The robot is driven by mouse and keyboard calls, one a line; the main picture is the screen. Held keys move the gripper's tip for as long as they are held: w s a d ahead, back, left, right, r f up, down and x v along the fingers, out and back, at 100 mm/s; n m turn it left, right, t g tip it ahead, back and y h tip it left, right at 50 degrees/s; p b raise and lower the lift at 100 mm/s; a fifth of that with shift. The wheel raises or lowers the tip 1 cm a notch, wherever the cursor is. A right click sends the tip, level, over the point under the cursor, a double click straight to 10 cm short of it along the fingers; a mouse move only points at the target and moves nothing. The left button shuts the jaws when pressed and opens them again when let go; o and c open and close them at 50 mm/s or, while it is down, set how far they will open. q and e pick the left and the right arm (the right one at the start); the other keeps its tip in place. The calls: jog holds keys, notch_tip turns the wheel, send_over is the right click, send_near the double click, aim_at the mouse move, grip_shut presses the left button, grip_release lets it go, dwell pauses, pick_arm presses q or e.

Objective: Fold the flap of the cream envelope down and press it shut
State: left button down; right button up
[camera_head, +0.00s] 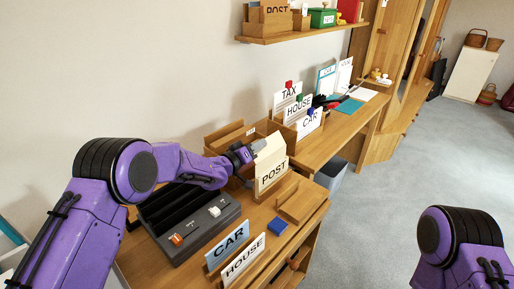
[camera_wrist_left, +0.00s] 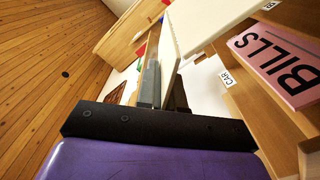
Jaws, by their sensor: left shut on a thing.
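The cream envelope (camera_head: 271,147) stands upright in the head view, just behind the box front lettered POST (camera_head: 273,174). Its lower part is hidden by that box. My left gripper (camera_head: 243,155) reaches in from the left and is shut on the envelope's left side. In the left wrist view the cream envelope (camera_wrist_left: 208,20) runs up and right from the grey fingers (camera_wrist_left: 160,88). I cannot tell the flap apart from the body. My right arm shows at the lower right, with its gripper out of the picture.
A grey device with slots (camera_head: 188,222) sits left of the POST box. TAX, HOUSE and CAR cards (camera_head: 300,108) stand behind. A pink BILLS card (camera_wrist_left: 280,66) shows in the wrist view.

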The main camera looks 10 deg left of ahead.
pick_arm(q)
jog(key=shift+s+d+r+m+b, duration=0.2)
jog(key=shift+d+m+b, duration=0.15)
jog(key=shift+m, duration=0.55)
jog(key=shift+s+d+r+m+b, duration=0.2)
jog(key=shift+m+b, duration=0.2)
jog(key=shift+m, duration=0.5)
jog(key=shift+s+d+r+m+b, duration=0.15)
jog(key=shift+d+m+b, duration=0.2)
jog(key=shift+m, duration=0.55)
jog(key=c, duration=1.3)
grip_release()
jog(key=shift+c, duration=0.2)
jog(key=shift+s+a, duration=0.1)
jog(key=b+v, duration=0.1)
jog(key=v, duration=0.9)
jog(key=shift+s+b, duration=0.2)
jog(key=shift+b, duration=0.15)
jog(key=shift+a, duration=0.1)
